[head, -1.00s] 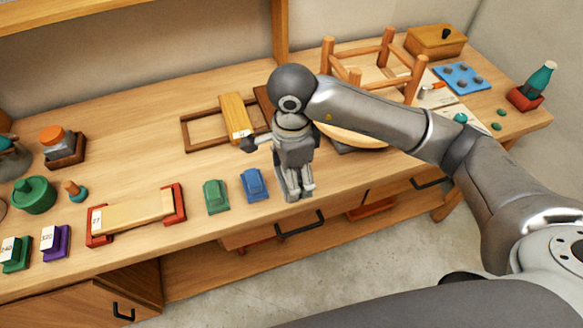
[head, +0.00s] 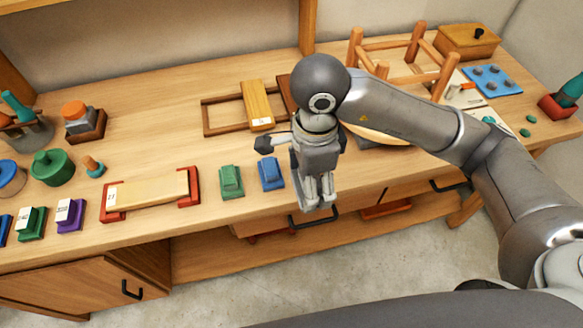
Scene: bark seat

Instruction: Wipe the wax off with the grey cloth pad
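My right gripper (head: 320,197) points down near the bench's front edge, right of the blue pad. Its fingers are close together on the grey cloth pad (head: 297,190), whose thin grey edge shows beside and below them; most of the pad is hidden. An upturned wooden stool (head: 400,49) stands at the back right with its legs up. My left gripper is not in view.
A green pad (head: 231,182) and a blue pad (head: 270,174) lie left of the gripper. A wooden frame with a yellow block (head: 257,105) lies behind them. A red-ended board holder (head: 150,192) lies further left. A wooden box (head: 466,42) stands at the back right.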

